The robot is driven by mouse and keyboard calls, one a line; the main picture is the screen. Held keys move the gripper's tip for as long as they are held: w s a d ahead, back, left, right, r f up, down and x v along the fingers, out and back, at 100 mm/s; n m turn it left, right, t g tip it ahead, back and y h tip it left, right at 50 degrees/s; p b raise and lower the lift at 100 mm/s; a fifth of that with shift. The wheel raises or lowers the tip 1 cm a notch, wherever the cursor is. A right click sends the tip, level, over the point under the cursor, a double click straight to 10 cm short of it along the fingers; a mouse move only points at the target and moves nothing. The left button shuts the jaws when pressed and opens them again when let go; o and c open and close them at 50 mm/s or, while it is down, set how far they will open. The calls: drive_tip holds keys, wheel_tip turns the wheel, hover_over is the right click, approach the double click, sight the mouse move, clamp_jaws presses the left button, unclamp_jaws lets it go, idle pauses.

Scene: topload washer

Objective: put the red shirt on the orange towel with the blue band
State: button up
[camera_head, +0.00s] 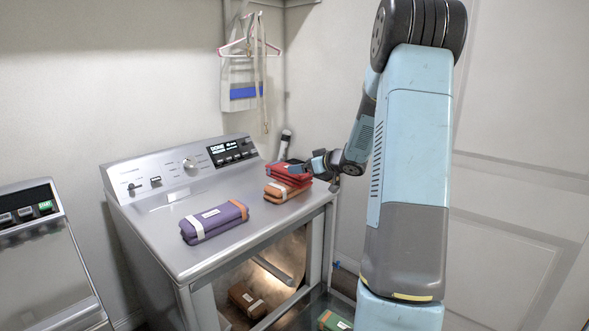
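The red shirt (286,173) is a folded red bundle at the right rear of the silver machine's top. It sits directly over the orange towel (279,194), a folded orange bundle. They look in contact, but I cannot tell whether the shirt's weight rests on it. The towel shows a pale band at its front; no blue band can be made out. My gripper (297,167) reaches in from the right, its tip at the shirt's upper right edge. The fingers are too small and partly hidden to tell whether they grip it.
A folded purple bundle (214,222) with a pale band lies left of the towel. The machine's front opening holds a brown bundle (247,300). A green bundle (334,321) is lower right. A control panel (190,165) rises behind.

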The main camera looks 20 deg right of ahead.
drive_tip(key=s+a+r+m+g+h, duration=0.1)
drive_tip(key=s+a+r+m+h, duration=0.35)
drive_tip(key=s+r+h, duration=0.75)
drive_tip(key=s+a+g+y, duration=0.2)
drive_tip(key=s+a, duration=0.3)
drive_tip(key=s, duration=0.4)
drive_tip(key=s+a+g+y, duration=0.2)
drive_tip(key=s+a, duration=0.3)
drive_tip(key=s, duration=0.5)
drive_tip(key=s+a+f+g+y, duration=0.1)
drive_tip(key=s+a+g+y, duration=0.1)
drive_tip(key=s+a, duration=0.4)
drive_tip(key=s, duration=0.4)
drive_tip(key=shift+s+y, duration=0.15)
drive_tip(key=shift+y, duration=0.25)
drive_tip(key=shift+c, duration=0.3)
